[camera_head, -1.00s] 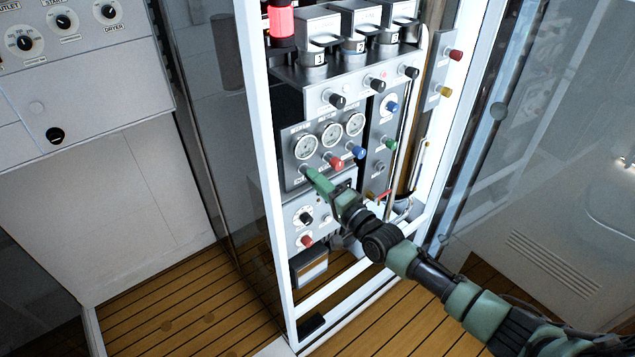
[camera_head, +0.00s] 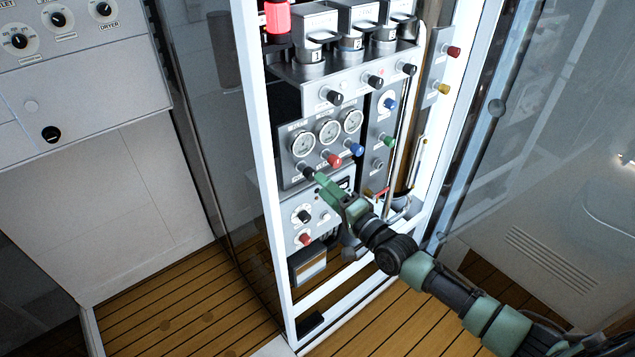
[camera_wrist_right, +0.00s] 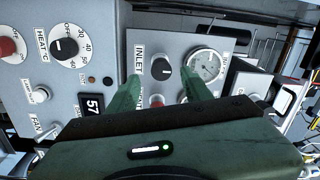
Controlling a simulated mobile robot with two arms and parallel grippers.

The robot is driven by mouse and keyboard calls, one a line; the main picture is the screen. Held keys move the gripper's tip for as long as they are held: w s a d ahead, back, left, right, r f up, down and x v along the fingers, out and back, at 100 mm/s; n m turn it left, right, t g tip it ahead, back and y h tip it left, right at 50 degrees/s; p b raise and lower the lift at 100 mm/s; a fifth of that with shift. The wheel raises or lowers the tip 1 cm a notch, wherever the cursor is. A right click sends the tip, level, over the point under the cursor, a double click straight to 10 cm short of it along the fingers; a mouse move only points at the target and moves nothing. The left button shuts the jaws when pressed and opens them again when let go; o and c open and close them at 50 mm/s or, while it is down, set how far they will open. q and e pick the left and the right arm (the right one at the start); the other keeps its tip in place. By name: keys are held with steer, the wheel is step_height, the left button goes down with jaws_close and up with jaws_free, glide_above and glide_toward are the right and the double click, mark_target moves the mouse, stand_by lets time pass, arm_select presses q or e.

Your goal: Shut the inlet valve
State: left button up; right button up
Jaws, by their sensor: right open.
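The inlet valve is a black knob (camera_wrist_right: 161,69) beside the label INLET in the right wrist view. In the head view it is the small black knob (camera_head: 308,172) at the lower left of the gauge panel. My right gripper (camera_head: 321,179) is just right of and below that knob. In the right wrist view my right gripper (camera_wrist_right: 160,86) is open and empty, its green fingers pointing at the panel on either side of the knob, apart from it. A red knob (camera_wrist_right: 157,101) is partly hidden between the fingers. My left gripper is not in view.
A gauge (camera_wrist_right: 205,65) sits right of the inlet knob. In the head view, a red knob (camera_head: 333,160) and a blue knob (camera_head: 356,149) stand close by. The white cabinet frame (camera_head: 262,150) is at the left. A heat dial (camera_wrist_right: 66,47) is on the neighbouring panel.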

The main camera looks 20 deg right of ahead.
steer(key=shift+v, duration=1.8)
steer(key=s+d+f+n+g+h, duration=0.2)
steer(key=s+f, duration=0.1)
steer(key=f, duration=0.8)
steer(key=s+d+f+n+g+h, duration=0.2)
steer(key=s+f, duration=0.1)
steer(key=f, duration=0.9)
steer(key=s+d+f+n+g+h, duration=0.1)
steer(key=s+f+n+g, duration=0.25)
steer(key=s+f, duration=1)
steer(key=s+a+f+n+g, duration=0.1)
steer(key=s+f, duration=0.4)
steer(key=s, duration=0.5)
steer(key=s+a+f+n+g+h, duration=0.1)
steer(key=s+f+g, duration=0.4)
steer(key=s, duration=0.6)
steer(key=s+a+f+n+g, duration=0.2)
steer(key=s+f, duration=0.5)
steer(key=s, duration=0.4)
steer(key=shift+a+n+g, duration=0.3)
steer(key=shift+n+g, duration=0.15)
steer(key=shift+n, duration=0.7)
steer(key=shift+w, duration=0.1)
